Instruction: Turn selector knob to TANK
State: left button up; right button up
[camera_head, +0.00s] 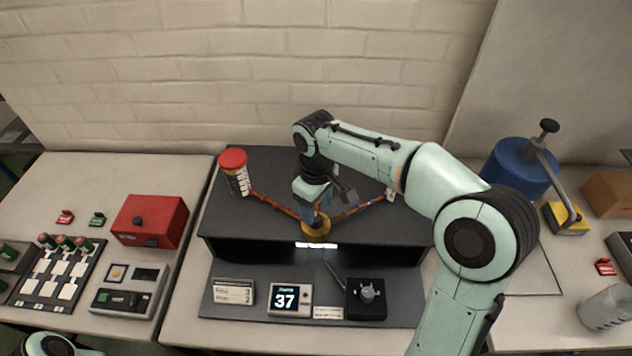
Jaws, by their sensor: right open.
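A round brass-yellow selector base (316,232) sits at the front middle of the dark raised shelf, with orange-brown pipes running out to its left and right. The knob on it is largely hidden by my right gripper (314,212). That gripper points down right over the base and is open; I cannot tell whether its fingers touch the knob. The left pipe (270,203) leads to a red-capped white cylinder (235,172). The right pipe (358,208) ends near a small white tag (390,194). The knob's pointing direction and the lettering cannot be read. My left gripper is out of view.
Below the shelf stand a display reading 37 (290,299), a label box (233,291) and a black block with a grey knob (367,296). A red box (150,220) and switch panels are left. A blue tank (517,168) stands right, behind my right arm.

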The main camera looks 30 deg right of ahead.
aim_at(316, 217)
notch_tip(316, 217, up, 10)
jog(key=shift+f+p, duration=0.2)
jog(key=shift+p, duration=0.2)
dwell(0.3)
